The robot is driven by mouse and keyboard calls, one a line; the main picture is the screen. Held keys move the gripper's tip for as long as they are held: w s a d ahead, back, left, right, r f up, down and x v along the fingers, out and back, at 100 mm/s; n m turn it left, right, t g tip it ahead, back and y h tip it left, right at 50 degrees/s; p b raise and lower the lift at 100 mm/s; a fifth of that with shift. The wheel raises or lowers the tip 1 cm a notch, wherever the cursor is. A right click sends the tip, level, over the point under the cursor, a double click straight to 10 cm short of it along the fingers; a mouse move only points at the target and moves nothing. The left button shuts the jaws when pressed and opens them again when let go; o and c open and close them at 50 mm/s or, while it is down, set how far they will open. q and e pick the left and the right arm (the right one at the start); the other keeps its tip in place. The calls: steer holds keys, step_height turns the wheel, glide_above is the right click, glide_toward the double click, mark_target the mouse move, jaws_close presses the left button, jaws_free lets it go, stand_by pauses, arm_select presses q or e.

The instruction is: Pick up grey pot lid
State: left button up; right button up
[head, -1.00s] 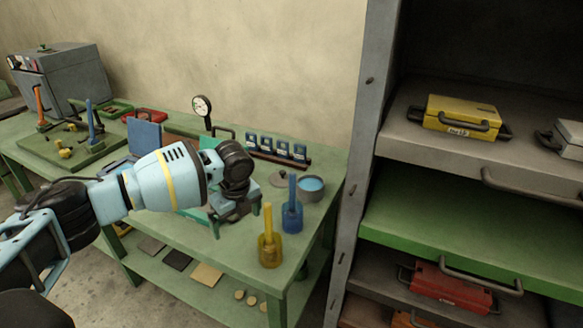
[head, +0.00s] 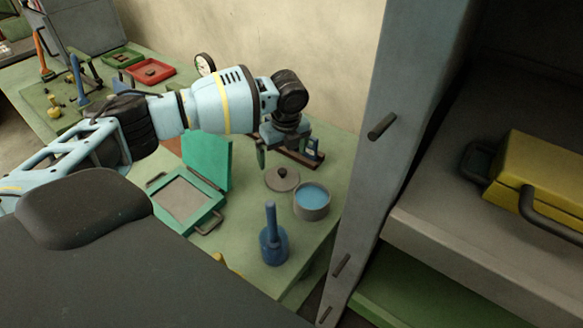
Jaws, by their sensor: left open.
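My left gripper (head: 287,154) hangs above and slightly behind the lid in the picture, pointing down. Its fingers are open, with nothing seen between them. The lid is fully visible and apart from the gripper. My right gripper is not in view.
A blue pot with an upright handle (head: 273,246) stands in front of the lid. An open green case (head: 205,198) lies to the left. A grey shelf unit (head: 379,150) with a yellow case (head: 545,165) rises on the right.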

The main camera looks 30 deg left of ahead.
mark_target(282, 170)
arm_select(q)
steer(key=shift+s+f, duration=0.1)
steer(key=shift+s, duration=0.15)
steer(key=shift+f, duration=0.4)
steer(key=shift+w+a+f, duration=0.1)
steer(key=shift+a+f, duration=0.05)
steer(key=shift+f, duration=0.75)
steer(key=shift+w+f, duration=0.1)
steer(key=shift+f, duration=0.3)
steer(key=f, duration=0.4)
steer(key=shift+w+a, duration=0.2)
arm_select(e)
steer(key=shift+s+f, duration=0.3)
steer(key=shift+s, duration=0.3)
